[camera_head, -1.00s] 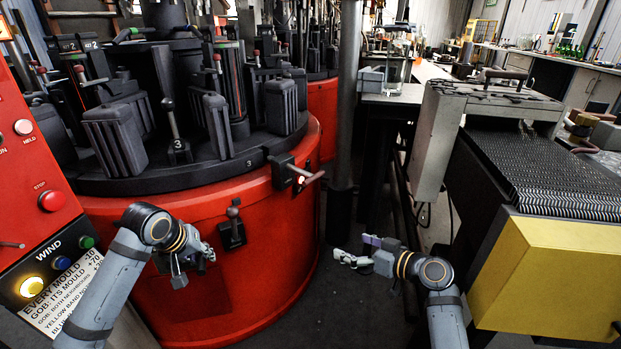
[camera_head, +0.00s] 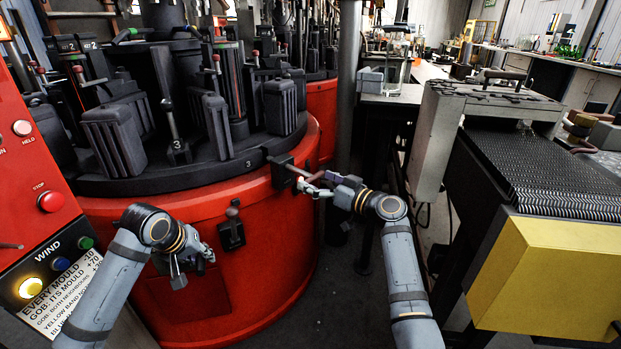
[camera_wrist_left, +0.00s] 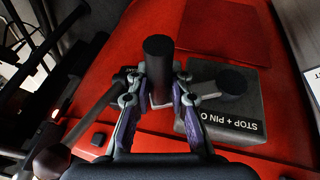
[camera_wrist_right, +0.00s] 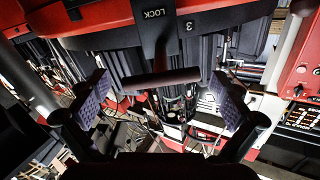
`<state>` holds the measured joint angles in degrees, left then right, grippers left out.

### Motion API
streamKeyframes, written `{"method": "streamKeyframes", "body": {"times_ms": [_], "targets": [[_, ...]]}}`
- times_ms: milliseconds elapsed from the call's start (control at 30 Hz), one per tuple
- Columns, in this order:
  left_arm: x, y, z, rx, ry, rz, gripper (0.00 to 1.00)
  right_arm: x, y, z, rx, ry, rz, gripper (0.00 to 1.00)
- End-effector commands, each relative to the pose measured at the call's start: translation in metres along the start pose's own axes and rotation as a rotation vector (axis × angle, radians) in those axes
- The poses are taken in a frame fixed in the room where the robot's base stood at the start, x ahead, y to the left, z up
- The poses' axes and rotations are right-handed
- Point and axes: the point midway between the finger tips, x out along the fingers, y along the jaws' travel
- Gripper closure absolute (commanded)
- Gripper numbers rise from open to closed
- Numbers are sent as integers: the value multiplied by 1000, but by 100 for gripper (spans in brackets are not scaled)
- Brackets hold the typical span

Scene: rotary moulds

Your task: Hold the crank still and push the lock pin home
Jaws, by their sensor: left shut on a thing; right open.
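In the left wrist view the crank's black cylindrical grip (camera_wrist_left: 158,62) stands between the closed fingers of my left gripper (camera_wrist_left: 158,100). In the head view my left gripper (camera_head: 190,264) is at the red drum's front; the crank is hard to make out there. The lock pin's dark T-bar handle (camera_wrist_right: 161,79) stands off a black block marked LOCK (camera_wrist_right: 155,14) on a short stem. My right gripper (camera_wrist_right: 160,100) is open, with one purple-padded finger on each side of the handle. In the head view my right gripper (camera_head: 322,184) is at the lock block (camera_head: 282,170) on the drum's rim.
A small lever (camera_head: 232,232) is on the red drum (camera_head: 215,285). Black moulds (camera_head: 112,140) stand above. A conveyor (camera_head: 540,170) is on the right.

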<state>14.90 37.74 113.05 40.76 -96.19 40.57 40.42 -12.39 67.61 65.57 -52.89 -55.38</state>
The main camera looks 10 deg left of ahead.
Motion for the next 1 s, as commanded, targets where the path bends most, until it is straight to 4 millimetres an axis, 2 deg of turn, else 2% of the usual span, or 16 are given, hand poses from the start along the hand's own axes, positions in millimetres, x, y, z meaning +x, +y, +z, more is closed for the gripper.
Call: {"method": "streamKeyframes", "body": {"times_ms": [167,467,900,1000], "targets": [[0,-1,0,0,-1,-2,100,18,0,0,0,-1,0,0],[0,-1,0,0,-1,-2,100,20,0,0,-1,-1,1,0],[0,-1,0,0,-1,-3,100,20,1,0,-1,-1,2,60],[0,-1,0,0,-1,-3,100,19,1,0,-2,-1,3,70]]}}
